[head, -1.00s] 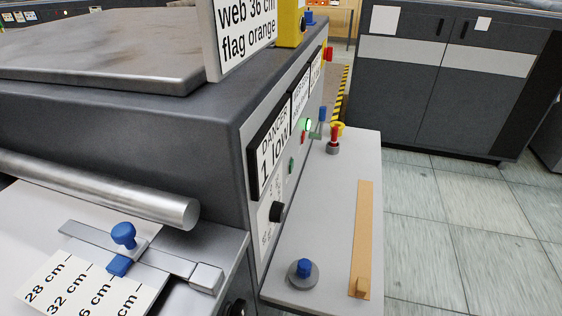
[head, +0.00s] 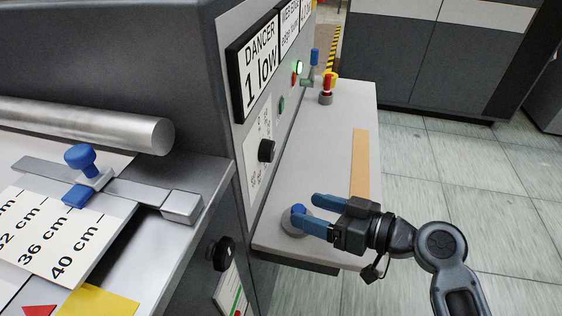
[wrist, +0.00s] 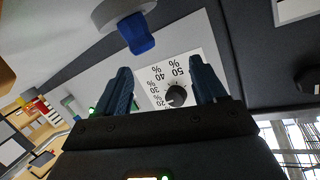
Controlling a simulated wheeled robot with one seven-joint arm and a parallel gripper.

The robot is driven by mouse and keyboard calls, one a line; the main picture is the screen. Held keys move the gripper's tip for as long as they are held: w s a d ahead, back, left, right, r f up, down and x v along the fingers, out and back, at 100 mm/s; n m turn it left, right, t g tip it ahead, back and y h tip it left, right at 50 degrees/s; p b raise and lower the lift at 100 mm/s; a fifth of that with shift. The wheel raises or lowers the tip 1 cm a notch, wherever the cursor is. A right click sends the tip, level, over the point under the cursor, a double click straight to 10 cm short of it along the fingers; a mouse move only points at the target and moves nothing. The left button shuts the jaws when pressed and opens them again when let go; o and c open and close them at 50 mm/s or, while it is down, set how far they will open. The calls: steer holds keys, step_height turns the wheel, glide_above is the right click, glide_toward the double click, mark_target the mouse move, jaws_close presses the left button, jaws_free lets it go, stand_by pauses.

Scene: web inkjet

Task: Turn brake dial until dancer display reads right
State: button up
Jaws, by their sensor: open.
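The dancer display (head: 258,65) reads "1 low" on the side panel of the machine in the head view. Below it is the brake dial (head: 266,150), a black knob on a white plate with percent marks. The dial also shows in the wrist view (wrist: 177,95), between and beyond my fingers, with marks from about 20 % to 50 %; its exact setting is too small to read. My gripper (head: 308,211) is open and empty, over the shelf to the right of and below the dial in the head view, apart from it.
A blue knob on a round grey base (head: 293,228) is on the shelf (head: 310,135), partly behind my fingers. A tan strip (head: 360,160) and red knob (head: 327,85) are farther along. Another black knob (head: 222,253) sits lower left. The floor at right is clear.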

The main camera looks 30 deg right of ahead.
mark_target(273, 153)
steer(key=w+d+r+n+y+b, duration=0.2)
steer(key=w+d+r+n+y, duration=0.15)
steer(key=r+n+y, duration=0.35)
steer(key=shift+g+h, duration=0.4)
steer(key=shift+h, duration=0.2)
steer(key=shift+r+p+x, duration=0.15)
steer(key=shift+p+x, duration=0.1)
steer(key=shift+x, duration=1.1)
steer(key=shift+r+p+x, duration=0.2)
steer(key=shift+x, duration=1.15)
steer(key=shift+r+p+x, duration=0.15)
steer(key=shift+p+x, duration=0.1)
steer(key=shift+x, duration=1.1)
steer(key=shift+w+d, duration=0.1)
steer(key=c, duration=1.1)
steer(key=shift+o, duration=0.2)
steer(key=shift+m, duration=0.3)
